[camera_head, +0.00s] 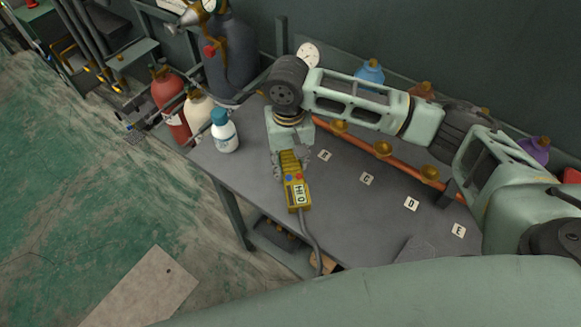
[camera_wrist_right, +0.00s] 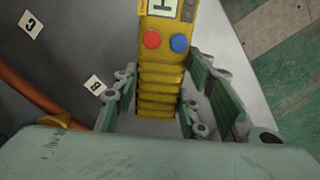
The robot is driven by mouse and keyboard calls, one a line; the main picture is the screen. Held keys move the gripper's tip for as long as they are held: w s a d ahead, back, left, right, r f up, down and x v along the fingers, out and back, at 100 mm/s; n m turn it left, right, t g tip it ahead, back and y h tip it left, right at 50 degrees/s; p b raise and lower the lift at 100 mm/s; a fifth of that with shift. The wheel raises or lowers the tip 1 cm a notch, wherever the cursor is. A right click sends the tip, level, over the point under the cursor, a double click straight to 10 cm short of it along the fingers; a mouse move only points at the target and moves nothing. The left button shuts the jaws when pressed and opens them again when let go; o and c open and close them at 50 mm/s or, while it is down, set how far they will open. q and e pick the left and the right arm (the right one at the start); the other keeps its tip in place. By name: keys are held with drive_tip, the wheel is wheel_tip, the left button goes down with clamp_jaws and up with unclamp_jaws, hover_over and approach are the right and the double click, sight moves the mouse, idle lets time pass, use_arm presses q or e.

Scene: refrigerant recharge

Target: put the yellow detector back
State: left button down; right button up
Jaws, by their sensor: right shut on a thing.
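The yellow detector (camera_head: 294,190) has a small display, a red and a blue button, and a ribbed yellow grip. A grey flexible probe hangs from its lower end toward the table's front edge. My right gripper (camera_head: 290,165) is shut on its ribbed part, above the left part of the grey table. In the right wrist view the detector (camera_wrist_right: 162,75) lies between the two green-padded fingers (camera_wrist_right: 160,108). Whether the detector touches the table I cannot tell. My left gripper is not in view.
The grey table (camera_head: 340,215) carries letter tags, including C (camera_head: 367,178), D (camera_head: 411,204) and E (camera_head: 458,230). A white bottle with a teal cap (camera_head: 224,132) stands at the left corner. A copper pipe (camera_head: 362,143) with brass fittings runs behind. Red (camera_head: 170,105) and cream cylinders stand left.

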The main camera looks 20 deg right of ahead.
wheel_tip(320, 180, down, 3)
drive_tip(key=shift+f+p, duration=0.15)
drive_tip(key=shift+p, duration=0.25)
drive_tip(key=shift+f, duration=0.35)
drive_tip(key=shift+f, duration=0.1)
drive_tip(key=o, duration=1.1)
wheel_tip(320, 180, up, 12)
drive_tip(key=shift+w+r+b, duration=0.1)
drive_tip(key=shift+w+b, duration=0.05)
drive_tip(key=shift+b, duration=0.85)
